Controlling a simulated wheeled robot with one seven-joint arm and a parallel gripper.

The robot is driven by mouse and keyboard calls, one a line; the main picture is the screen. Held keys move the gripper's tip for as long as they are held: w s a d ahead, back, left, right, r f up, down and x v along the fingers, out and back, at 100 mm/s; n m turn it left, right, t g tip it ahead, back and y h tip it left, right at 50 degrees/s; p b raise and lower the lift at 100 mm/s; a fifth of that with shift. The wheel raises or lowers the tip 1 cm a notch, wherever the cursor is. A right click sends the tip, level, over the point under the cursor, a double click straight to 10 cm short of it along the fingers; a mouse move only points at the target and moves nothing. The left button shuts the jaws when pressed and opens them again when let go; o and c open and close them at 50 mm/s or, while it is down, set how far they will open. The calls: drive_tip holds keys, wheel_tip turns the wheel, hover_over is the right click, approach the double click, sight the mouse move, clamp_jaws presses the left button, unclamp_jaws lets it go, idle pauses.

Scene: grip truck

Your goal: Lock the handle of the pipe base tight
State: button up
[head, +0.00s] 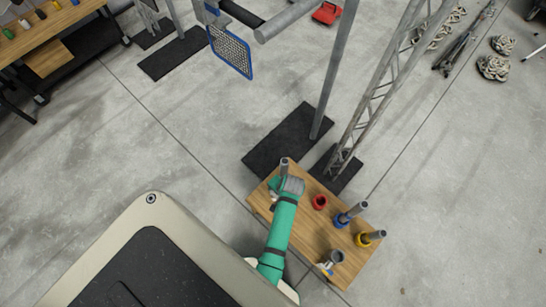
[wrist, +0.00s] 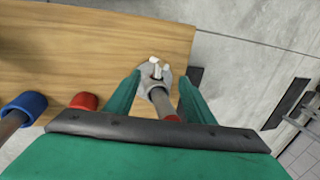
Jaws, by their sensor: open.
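In the wrist view, the grey pipe base (wrist: 147,76) stands on the wooden table with a grey pipe (wrist: 160,102) rising from it toward the camera. In the head view, my gripper (head: 277,187) is over the table's left end beside the upright pipe (head: 284,165). My arm hides the base there.
The wooden table (head: 303,223) also carries a red ring (head: 319,202), a blue-collared pipe (head: 343,218), a yellow-collared pipe (head: 365,239) and another pipe fitting (head: 329,263). A metal truss (head: 378,95) and a pole (head: 335,75) stand behind. Open floor lies to the right.

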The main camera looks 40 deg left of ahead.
sight(273, 196)
drive_tip(key=x, duration=1)
drive_tip(key=shift+w, duration=0.15)
drive_tip(key=shift+f, duration=0.3)
drive_tip(key=shift+a, duration=0.15)
